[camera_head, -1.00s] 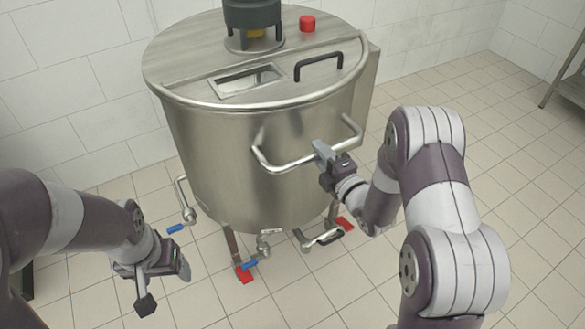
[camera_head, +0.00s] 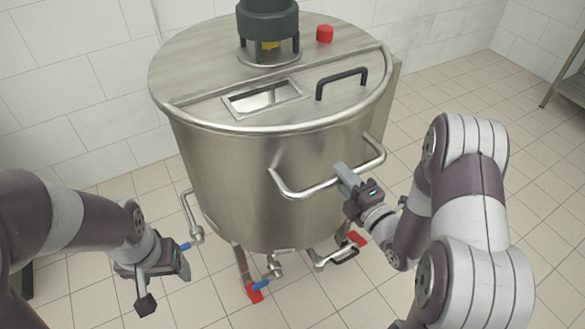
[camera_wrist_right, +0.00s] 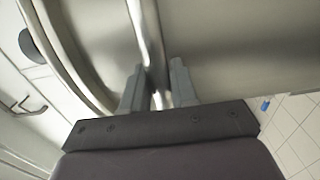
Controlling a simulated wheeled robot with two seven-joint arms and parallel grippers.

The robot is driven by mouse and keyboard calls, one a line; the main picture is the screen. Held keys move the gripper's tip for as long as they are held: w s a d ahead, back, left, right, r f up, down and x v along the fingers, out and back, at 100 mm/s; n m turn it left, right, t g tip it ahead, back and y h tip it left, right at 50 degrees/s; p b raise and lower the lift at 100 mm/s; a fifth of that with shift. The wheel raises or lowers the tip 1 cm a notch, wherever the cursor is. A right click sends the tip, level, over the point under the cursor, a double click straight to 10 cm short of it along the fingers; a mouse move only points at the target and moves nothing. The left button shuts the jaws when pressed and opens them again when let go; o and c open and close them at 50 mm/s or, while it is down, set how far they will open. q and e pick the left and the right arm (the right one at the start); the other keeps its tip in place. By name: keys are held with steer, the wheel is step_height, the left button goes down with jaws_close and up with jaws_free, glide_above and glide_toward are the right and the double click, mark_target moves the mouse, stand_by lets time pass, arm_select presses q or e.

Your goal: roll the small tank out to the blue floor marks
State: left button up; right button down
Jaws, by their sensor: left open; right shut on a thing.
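The small tank (camera_head: 225,165) is a round steel vessel with a flat lid, in the middle of the head view. A bent steel push handle (camera_head: 310,189) sticks out from its front. My right gripper (camera_head: 345,176) is shut on this handle; the right wrist view shows the bar (camera_wrist_right: 155,75) between its two fingers (camera_wrist_right: 157,92). My left gripper (camera_head: 166,289) is open and empty, low at the left and apart from the tank. The tank's feet are partly hidden under it. I see no blue floor marks.
Blue-handled valves (camera_head: 262,286) and red pedals (camera_head: 254,292) stick out low around the tank. A tiled wall (camera_head: 75,90) stands close behind and left. Bare tiled floor (camera_head: 480,110) lies to the right, with a metal table (camera_head: 572,90) at the far right edge.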

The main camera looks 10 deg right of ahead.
steer(key=b+v, duration=0.1)
steer(key=v, duration=1.4)
steer(key=shift+s, duration=0.15)
stand_by(0.4)
